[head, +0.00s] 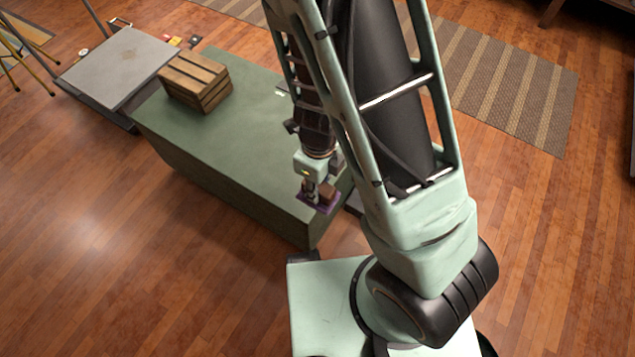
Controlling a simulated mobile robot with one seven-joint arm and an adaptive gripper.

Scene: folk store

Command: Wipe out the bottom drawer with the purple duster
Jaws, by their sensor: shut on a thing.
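The purple duster (312,207) is at the near right end of the long green cabinet (215,130), below my gripper. My gripper (319,189) points down and is shut on the duster, which has a brown upper part between the fingers. I cannot tell whether the duster touches the cabinet top or hangs above it. The bottom drawer cannot be made out. A dark edge shows just right of the duster at the cabinet's end, mostly hidden behind my arm.
A wooden crate (188,88) stands on the far left of the cabinet top. A grey-topped cart or table (118,65) stands beyond it. Striped rugs (510,90) lie at the back right. Wooden floor (90,250) at the front left is clear.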

